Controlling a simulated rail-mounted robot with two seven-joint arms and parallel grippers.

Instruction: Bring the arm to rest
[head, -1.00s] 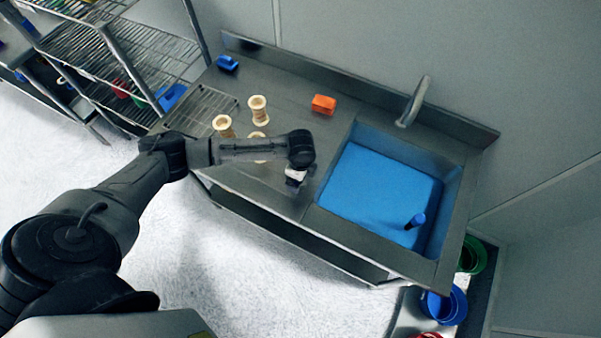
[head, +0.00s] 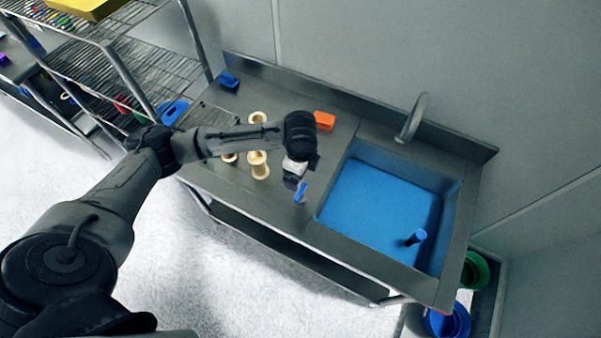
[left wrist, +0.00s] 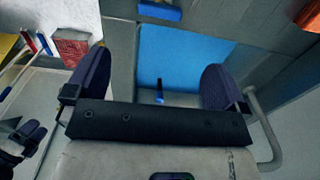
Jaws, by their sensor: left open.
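My left arm reaches in from the left in the head view and over the steel counter (head: 250,215). My left gripper (head: 293,181) points down above the counter, just left of the sink. In the left wrist view its two dark fingers (left wrist: 155,85) are wide apart with nothing between them. A small blue object (head: 300,192) shows beside the gripper tips; what seems to be the same blue piece (left wrist: 160,12) lies beyond the fingers. A dark part at the left edge of the left wrist view looks like my right gripper (left wrist: 22,138); its jaws are unclear.
The sink has a blue bottom (head: 375,205), a blue upright piece (head: 415,237) and a faucet (head: 413,118). Cream spools (head: 258,165), an orange block (head: 325,121) and a blue item (head: 229,79) are on the counter. A wire shelf (head: 130,60) stands left; bins (head: 447,320) stand lower right.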

